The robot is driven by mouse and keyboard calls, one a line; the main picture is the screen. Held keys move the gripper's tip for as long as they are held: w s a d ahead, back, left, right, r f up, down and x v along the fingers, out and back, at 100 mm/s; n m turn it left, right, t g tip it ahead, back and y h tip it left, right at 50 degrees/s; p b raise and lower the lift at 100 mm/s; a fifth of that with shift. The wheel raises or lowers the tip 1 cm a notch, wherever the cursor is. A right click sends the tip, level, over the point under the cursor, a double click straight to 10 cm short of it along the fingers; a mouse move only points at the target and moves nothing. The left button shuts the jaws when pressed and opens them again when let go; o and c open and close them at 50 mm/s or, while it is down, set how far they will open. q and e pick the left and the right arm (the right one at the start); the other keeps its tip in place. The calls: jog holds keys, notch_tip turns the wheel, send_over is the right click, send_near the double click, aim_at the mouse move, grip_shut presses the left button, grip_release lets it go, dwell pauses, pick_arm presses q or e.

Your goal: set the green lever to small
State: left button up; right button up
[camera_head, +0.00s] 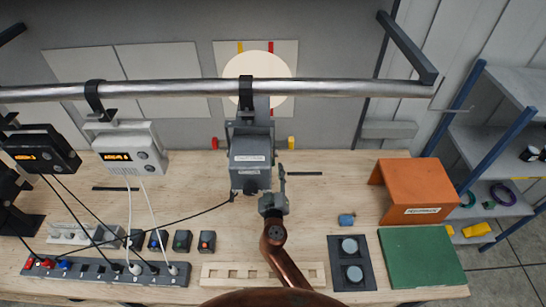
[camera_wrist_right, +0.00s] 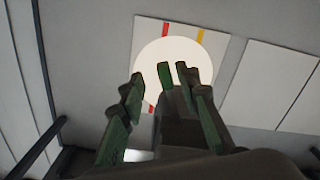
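A grey boxy unit (camera_head: 250,160) hangs from the rail at the middle of the bench. A red piece (camera_head: 214,143) sticks out on its left and a yellow piece (camera_head: 291,142) on its right. I cannot make out a green lever for certain; the right gripper may hide it. My right gripper (camera_head: 282,172) is upright close to the unit's right side, and I cannot tell whether it touches. In the right wrist view, several dark and green finger-like parts (camera_wrist_right: 173,74) stand before the wall; their opening is unclear. My left gripper is not in view.
A bright disc (camera_head: 255,80) shows on the wall panel with red and yellow stripes. A metal rail (camera_head: 170,89) crosses above the bench. Two display boxes hang left, with cables to a power strip (camera_head: 105,272). An orange cover (camera_head: 417,190) and green mat (camera_head: 422,256) lie right.

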jog(key=w, duration=0.3)
jog(key=w+p, duration=0.1)
jog(key=w, duration=0.1)
jog(key=shift+w+a, duration=0.25)
jog(key=shift+a, duration=0.15)
jog(key=shift+s+r, duration=0.35)
jog(key=shift+s, duration=0.2)
jog(key=shift+w+f, duration=0.25)
jog(key=shift+w, duration=0.1)
jog(key=c, duration=0.4)
jog(key=shift+s+r, duration=0.15)
grip_shut()
